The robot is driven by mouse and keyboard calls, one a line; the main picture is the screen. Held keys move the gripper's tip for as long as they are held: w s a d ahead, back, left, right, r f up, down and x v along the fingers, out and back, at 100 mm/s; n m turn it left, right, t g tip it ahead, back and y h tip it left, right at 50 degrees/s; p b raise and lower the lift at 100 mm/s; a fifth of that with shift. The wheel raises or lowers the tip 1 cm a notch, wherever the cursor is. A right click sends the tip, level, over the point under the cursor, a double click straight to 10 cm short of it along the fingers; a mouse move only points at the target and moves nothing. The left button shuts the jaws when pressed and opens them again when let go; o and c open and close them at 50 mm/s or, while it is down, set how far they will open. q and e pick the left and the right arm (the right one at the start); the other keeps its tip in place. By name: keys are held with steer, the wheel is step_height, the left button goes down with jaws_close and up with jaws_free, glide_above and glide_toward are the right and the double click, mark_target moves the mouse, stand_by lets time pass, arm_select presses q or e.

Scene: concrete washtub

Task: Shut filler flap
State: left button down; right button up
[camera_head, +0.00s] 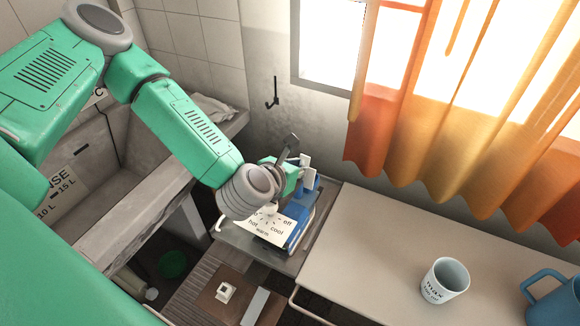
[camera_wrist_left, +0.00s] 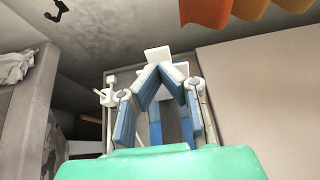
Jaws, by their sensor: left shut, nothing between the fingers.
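A blue and white appliance (camera_head: 302,222) with a dial face marked off, cool, warm and hot stands in the middle of the head view. A small white flap-like piece (camera_head: 306,159) stands raised at its far end, and it also shows in the left wrist view (camera_wrist_left: 157,55). I take it to be the filler flap. My left gripper (camera_head: 297,172) is shut and empty, right beside this piece. In the wrist view its fingertips (camera_wrist_left: 166,70) meet just below the white piece; contact cannot be told. My wrist hides part of the appliance. My right gripper is not in view.
A concrete washtub (camera_head: 135,225) is at left. A black hook (camera_head: 272,93) is on the wall.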

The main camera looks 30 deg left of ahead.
arm_select(q)
steer(key=shift+x, duration=1.15)
steer(key=shift+w, duration=0.1)
